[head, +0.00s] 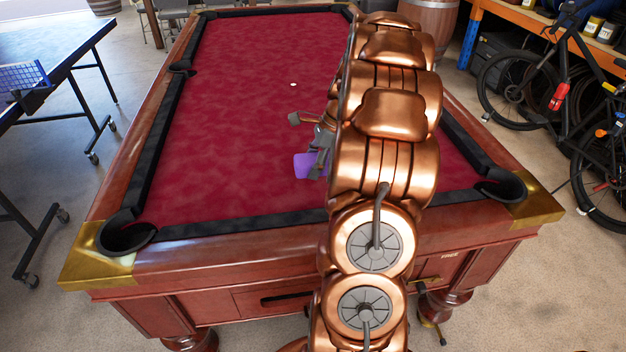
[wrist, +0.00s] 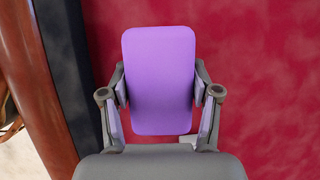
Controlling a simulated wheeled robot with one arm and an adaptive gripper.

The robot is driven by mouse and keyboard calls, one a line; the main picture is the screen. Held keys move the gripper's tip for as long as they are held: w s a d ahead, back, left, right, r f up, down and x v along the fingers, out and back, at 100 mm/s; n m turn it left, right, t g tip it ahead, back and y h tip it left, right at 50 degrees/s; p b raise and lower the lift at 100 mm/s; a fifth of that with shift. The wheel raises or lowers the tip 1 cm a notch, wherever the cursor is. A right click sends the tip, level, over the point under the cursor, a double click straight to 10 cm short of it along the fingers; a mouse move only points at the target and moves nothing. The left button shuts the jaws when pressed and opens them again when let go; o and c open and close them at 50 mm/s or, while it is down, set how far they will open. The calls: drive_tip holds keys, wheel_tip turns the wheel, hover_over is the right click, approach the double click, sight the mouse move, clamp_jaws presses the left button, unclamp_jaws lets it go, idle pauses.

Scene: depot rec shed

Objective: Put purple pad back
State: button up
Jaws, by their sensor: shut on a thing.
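The purple pad (wrist: 160,75) is a flat rounded rectangle seen in the wrist view, between the two fingers of my gripper (wrist: 160,95). The fingers are shut on its left and right sides. In the head view, part of the purple pad (head: 308,165) shows over the red cloth, beside my gripper (head: 322,160). My copper arm hides the rest of the pad and much of the gripper. I cannot tell whether the pad touches the cloth.
The pool table (head: 240,100) has red cloth, dark cushions and wooden rails. A small white spot (head: 293,84) lies on the cloth. A table-tennis table (head: 50,60) stands at left. A bicycle (head: 560,90) and an orange-framed shelf (head: 545,22) stand at right. The left half of the cloth is clear.

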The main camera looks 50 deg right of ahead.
sight(309, 188)
drive_tip(key=shift+f+p, duration=0.3)
drive_tip(key=shift+f, duration=2.6)
drive_tip(key=shift+f, duration=0.1)
drive_tip(key=o, duration=1.1)
